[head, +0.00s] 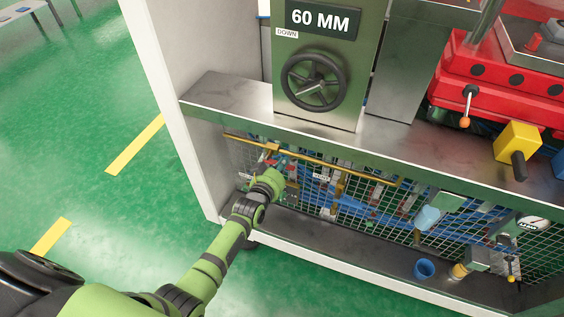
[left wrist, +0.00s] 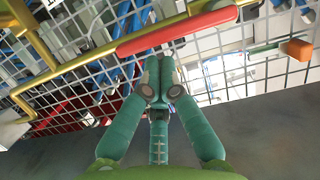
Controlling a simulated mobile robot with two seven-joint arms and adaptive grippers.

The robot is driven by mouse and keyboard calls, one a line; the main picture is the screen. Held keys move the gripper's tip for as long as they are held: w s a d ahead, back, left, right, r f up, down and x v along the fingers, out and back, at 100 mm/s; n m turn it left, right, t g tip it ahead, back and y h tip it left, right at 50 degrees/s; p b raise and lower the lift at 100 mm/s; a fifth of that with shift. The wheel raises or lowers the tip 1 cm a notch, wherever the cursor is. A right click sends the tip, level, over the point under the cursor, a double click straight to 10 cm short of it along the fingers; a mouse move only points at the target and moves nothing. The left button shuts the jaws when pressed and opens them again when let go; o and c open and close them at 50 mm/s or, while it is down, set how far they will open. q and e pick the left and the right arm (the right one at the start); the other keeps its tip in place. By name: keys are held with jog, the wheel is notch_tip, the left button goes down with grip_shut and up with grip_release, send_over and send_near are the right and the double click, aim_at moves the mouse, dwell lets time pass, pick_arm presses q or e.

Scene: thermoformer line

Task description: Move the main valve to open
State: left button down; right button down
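A red lever handle (left wrist: 175,30) lies slantwise across the upper middle of the left wrist view, in front of the wire mesh and beside a yellow pipe; I take it for the main valve's handle, but no label on it can be read. My left gripper (head: 274,168) is at the mesh under the machine's shelf. In the left wrist view its two fingertips (left wrist: 160,80) are together, just below the red handle, with nothing visible between them. Whether they touch the handle is unclear. In the head view the gripper and arm largely hide this spot. My right gripper is not in view.
An orange-ended lever (left wrist: 296,49) is at the right of the left wrist view. A black handwheel (head: 314,81), a blue cup (head: 424,269) and a gauge (head: 533,223) are nearby. The green floor at left is open.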

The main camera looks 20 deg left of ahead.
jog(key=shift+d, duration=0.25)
